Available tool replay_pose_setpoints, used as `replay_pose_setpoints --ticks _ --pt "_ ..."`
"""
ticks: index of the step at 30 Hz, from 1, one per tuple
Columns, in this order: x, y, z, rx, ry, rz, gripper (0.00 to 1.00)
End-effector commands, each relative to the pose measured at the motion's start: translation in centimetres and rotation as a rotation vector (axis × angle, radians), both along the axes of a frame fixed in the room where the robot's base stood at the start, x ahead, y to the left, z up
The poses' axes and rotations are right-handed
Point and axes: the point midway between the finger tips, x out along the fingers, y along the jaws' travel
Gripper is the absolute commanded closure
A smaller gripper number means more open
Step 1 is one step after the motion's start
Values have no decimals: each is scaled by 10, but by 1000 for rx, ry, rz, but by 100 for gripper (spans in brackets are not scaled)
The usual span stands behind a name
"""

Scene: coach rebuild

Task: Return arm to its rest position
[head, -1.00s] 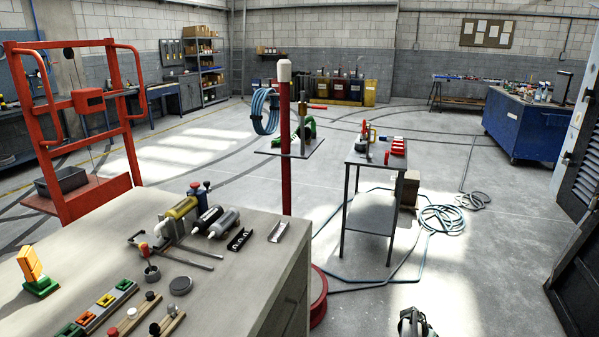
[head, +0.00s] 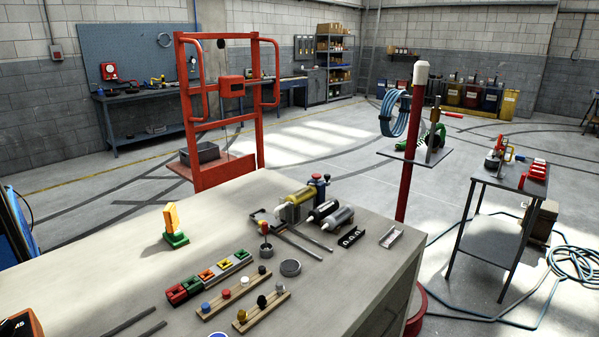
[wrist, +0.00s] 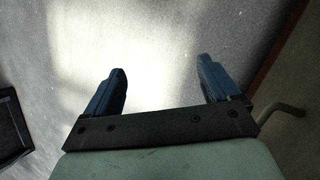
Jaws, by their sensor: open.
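My gripper (wrist: 165,90) shows in the wrist view with its two blue fingers spread wide apart and nothing between them. Grey floor (wrist: 175,40) lies beyond the fingers. The head view does not show my arm or gripper, so the arm's overall pose cannot be told from there.
A workbench (head: 345,300) fills the near part of the head view, with a colored block row (head: 209,275), knobbed wooden strips (head: 235,292) and cylinders on top. A red frame (head: 222,120), a red post (head: 411,150) and a small metal table (head: 490,235) stand beyond. Hoses (head: 572,265) lie at right.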

Motion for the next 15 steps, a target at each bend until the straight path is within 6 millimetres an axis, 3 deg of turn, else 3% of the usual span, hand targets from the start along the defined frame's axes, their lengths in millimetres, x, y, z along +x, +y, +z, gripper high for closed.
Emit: replay_pose_setpoints --ticks 1,6,9,15 --pt "-18 21 6 30 24 39 11" --pt "-66 76 16 129 102 154 11" --pt "-91 100 22 182 142 213 11" --pt "-126 127 33 248 197 288 11"
